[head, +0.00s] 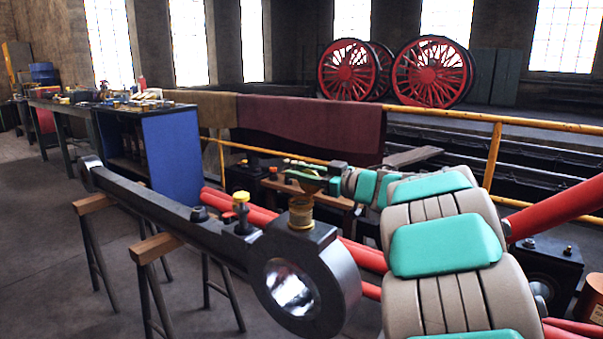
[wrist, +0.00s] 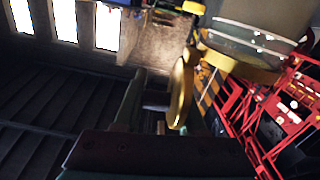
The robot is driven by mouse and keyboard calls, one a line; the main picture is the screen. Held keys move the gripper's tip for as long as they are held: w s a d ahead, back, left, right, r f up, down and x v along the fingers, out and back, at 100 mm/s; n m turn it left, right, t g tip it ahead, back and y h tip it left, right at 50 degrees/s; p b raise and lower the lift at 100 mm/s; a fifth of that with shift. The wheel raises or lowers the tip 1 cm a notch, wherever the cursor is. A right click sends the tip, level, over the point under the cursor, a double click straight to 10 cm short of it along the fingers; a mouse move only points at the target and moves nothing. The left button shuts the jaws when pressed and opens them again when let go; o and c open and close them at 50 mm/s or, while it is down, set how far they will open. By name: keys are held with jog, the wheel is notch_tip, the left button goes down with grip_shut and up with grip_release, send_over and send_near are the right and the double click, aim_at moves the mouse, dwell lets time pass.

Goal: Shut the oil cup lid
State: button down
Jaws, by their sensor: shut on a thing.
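The oil cup (head: 301,213), a small brass and amber cup, stands upright on the big end of a dark connecting rod (head: 172,208) in the head view. My gripper (head: 311,178) is right above the cup and hides its top. In the wrist view the cup (wrist: 252,45) shows at upper right as clear glass with a brass rim. The round brass lid (wrist: 179,92) stands steeply open beside that rim, seen nearly edge-on. The lid is between my dark fingers, and my gripper is shut on it. The exact contact is too dark to see.
The rod rests on wooden sawhorses (head: 158,247). A yellow-topped fitting (head: 242,213) stands on the rod left of the cup. Red rods (head: 360,254) lie behind. A yellow railing (head: 493,156) and red wheels (head: 431,72) are farther back.

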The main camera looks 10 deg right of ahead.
jog(key=shift+s+a+n+b, duration=0.2)
jog(key=shift+n+b, duration=0.05)
jog(key=shift+n, duration=0.35)
jog(key=shift+s+a+n+b, duration=0.15)
jog(key=shift+n+b, duration=0.05)
jog(key=shift+n, duration=0.4)
jog(key=shift+s+a+n, duration=0.1)
jog(key=shift+n, duration=0.2)
jog(key=shift+s+a+f+n+b, duration=0.2)
jog(key=shift+s+a+n+b, duration=0.15)
jog(key=shift+n+b, duration=0.65)
jog(key=shift+s+a+f+n+b, duration=0.25)
jog(key=shift+n+b, duration=0.4)
jog(key=shift+n, duration=0.7)
jog(key=shift+s+a+f+n+b, duration=0.1)
jog(key=shift+s+a+n+b, duration=0.3)
jog(key=shift+n+b, duration=0.6)
jog(key=shift+s+a+f+n+b, duration=0.15)
jog(key=shift+n+b, duration=0.15)
jog(key=shift+n, duration=0.3)
jog(key=shift+s+a+n+b, duration=0.1)
jog(key=shift+n+b, duration=0.15)
jog(key=shift+n, duration=0.3)
jog(key=c, duration=0.6)
grip_release()
jog(key=shift+c, duration=0.2)
